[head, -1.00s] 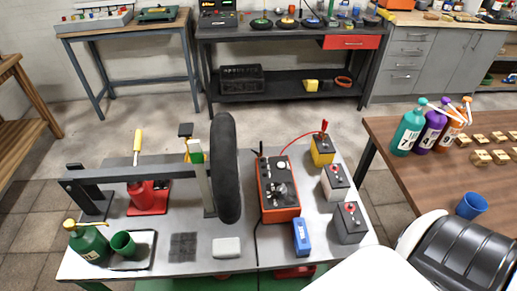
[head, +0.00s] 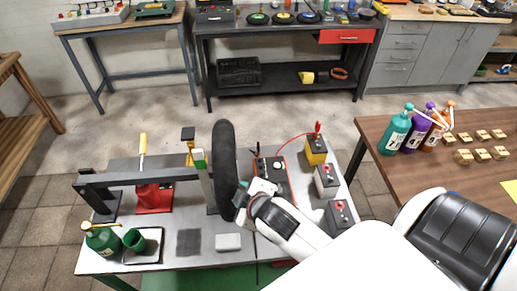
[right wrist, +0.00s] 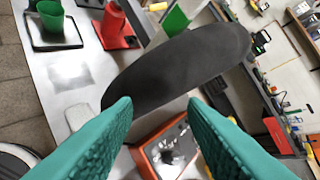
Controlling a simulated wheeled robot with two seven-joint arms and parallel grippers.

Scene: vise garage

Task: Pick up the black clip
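A small dark upright piece, seemingly the black clip (head: 258,149), stands at the far left corner of the orange charger (head: 272,177). It is small and hard to make out. A black cable runs down the bench left of the charger. My right gripper (head: 241,192) is over the bench, beside the black tire (head: 224,165) and the charger's near left side, nearer than the clip. In the right wrist view its teal fingers (right wrist: 161,108) are wide apart and empty, with the tire and charger (right wrist: 165,150) beyond. I cannot pick out the clip there. My left gripper is not in view.
The upright tire closes off the left side. A yellow battery (head: 316,151) and two grey batteries (head: 327,181) (head: 340,216) line the right edge. A red lead (head: 290,142) arches to the yellow battery. A brown table (head: 440,165) with bottles stands right.

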